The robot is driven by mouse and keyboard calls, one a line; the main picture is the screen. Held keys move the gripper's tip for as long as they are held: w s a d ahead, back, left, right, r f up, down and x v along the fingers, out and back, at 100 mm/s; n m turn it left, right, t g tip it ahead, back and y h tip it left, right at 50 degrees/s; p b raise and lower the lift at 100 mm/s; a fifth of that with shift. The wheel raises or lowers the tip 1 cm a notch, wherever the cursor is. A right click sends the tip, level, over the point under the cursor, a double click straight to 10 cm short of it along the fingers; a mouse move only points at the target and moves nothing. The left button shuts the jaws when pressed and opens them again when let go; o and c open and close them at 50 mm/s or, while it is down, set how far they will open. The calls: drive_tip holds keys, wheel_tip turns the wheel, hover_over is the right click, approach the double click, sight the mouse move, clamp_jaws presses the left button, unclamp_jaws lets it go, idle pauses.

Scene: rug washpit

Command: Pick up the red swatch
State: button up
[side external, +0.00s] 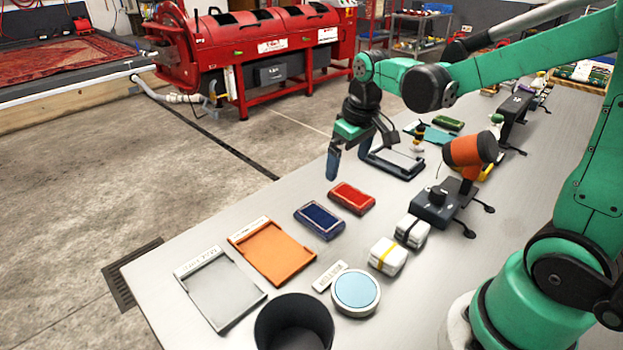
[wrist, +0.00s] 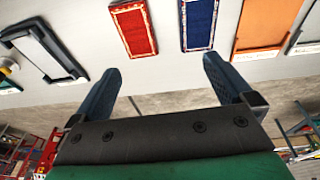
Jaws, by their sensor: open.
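The red swatch (side external: 351,198) is a small red rectangle with a patterned border, lying flat on the grey table. In the wrist view the red swatch (wrist: 133,29) is at the top, left of centre, beyond the fingertips. My gripper (side external: 352,155) is open and empty, held above the table's far edge, behind the red swatch and apart from it. In the wrist view the fingers of my gripper (wrist: 160,65) are spread wide with nothing between them.
A blue swatch (side external: 320,220) lies just left of the red one. An orange tray (side external: 272,250) and a grey tray (side external: 220,288) are further left. A dark-framed tray (side external: 396,161) lies to the right. A round dish (side external: 356,291), white blocks (side external: 388,256) and an orange device (side external: 470,150) stand nearer.

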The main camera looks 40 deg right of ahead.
drive_tip(key=g, duration=0.2)
hover_over(351, 195)
wheel_tip(351, 195, down, 5)
drive_tip(key=shift+r, duration=0.2)
drive_tip(key=shift+d+f, duration=0.1)
drive_tip(key=shift+f, duration=2.8)
drive_tip(key=shift+c, duration=0.2)
drive_tip(key=c, duration=1.2)
drive_tip(key=shift+r, duration=0.15)
